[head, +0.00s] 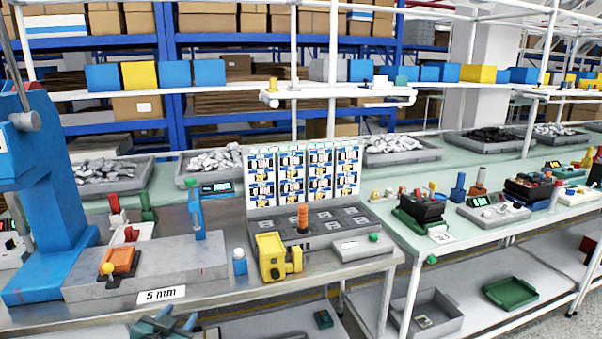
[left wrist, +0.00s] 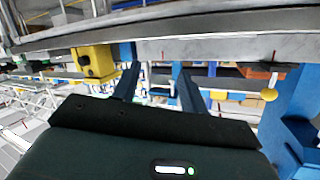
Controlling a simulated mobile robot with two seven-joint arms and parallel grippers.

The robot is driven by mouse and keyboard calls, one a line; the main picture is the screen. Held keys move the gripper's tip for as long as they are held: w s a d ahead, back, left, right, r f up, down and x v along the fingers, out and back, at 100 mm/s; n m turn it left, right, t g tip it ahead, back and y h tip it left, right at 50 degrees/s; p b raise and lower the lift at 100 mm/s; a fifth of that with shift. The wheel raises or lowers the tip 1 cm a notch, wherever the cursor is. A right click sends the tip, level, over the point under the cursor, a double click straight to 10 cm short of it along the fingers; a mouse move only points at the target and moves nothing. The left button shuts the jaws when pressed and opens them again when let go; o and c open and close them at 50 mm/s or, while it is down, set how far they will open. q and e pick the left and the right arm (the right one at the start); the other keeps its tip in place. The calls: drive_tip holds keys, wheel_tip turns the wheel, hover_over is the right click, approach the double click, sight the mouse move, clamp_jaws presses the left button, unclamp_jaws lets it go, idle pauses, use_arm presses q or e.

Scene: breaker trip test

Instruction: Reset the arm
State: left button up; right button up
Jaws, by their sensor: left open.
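My left gripper (head: 176,321) shows at the bottom edge of the head view, in front of the bench's front edge. Its blue fingers are apart, with nothing seen between them. The left wrist view shows the same open fingers (left wrist: 158,88) with the bench edge beyond them. My right gripper is not in view.
A tall blue press (head: 50,200) stands at the left. A dark panel with slots (head: 325,229) and a picture board (head: 303,175) sit mid-bench. A green-topped bench (head: 425,248) extends right with devices. Trays (head: 455,320) lie on a lower shelf.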

use_arm(q)
drive_tip(key=s+d+f+g+h, duration=0.1)
drive_tip(key=s+d+f, duration=0.2)
drive_tip(key=s, duration=0.6)
drive_tip(key=s+d+f+g+h, duration=0.1)
drive_tip(key=s+d+f, duration=0.3)
drive_tip(key=s, duration=0.6)
drive_tip(key=s+d+f+g, duration=0.2)
drive_tip(key=s+d+f, duration=0.2)
drive_tip(key=s, duration=0.6)
drive_tip(key=shift+d+f+n+h, duration=0.15)
drive_tip(key=shift+d+n+h, duration=0.25)
drive_tip(key=shift+d, duration=0.5)
